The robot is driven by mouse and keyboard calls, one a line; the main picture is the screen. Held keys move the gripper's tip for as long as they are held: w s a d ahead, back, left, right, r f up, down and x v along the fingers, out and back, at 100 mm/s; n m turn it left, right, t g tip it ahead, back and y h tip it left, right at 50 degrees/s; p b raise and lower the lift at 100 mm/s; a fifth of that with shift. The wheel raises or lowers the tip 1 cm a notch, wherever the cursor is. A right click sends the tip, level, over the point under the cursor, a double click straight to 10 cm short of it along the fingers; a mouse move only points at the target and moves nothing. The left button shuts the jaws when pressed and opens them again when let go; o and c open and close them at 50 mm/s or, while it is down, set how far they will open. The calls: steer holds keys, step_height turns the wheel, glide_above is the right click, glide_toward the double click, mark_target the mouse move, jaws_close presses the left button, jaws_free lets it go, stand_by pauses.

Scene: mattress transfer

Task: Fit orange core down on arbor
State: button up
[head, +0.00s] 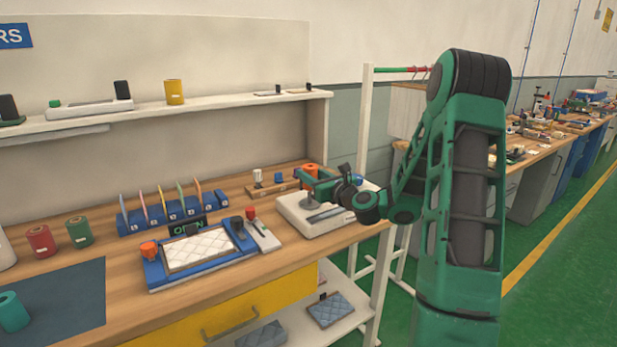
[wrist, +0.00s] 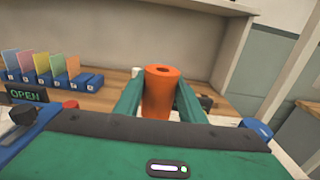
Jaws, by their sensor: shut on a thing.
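The orange core (wrist: 160,92) stands upright between the two green fingers of my gripper (wrist: 158,100) in the wrist view. My gripper is shut on it, and the open hole in its top shows. In the head view the core (head: 310,170) shows beside my gripper (head: 308,183), at the bench's back right, above or near the wooden board (head: 262,189). The core's lower end is hidden by my gripper. I cannot clearly make out the arbor. I cannot tell whether the core touches anything below.
A white base unit (head: 288,212) sits under my wrist. A white peg (head: 257,177) and a small blue piece (head: 278,178) stand on the board. A blue tray with a quilted pad (head: 200,250) lies left, with upright coloured cards (head: 162,205) behind it.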

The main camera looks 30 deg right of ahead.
steer(key=shift+f, duration=2.8)
stand_by(0.4)
steer(key=o, duration=1.1)
steer(key=s, duration=1)
steer(key=shift+s+d, duration=0.2)
steer(key=shift+s, duration=0.1)
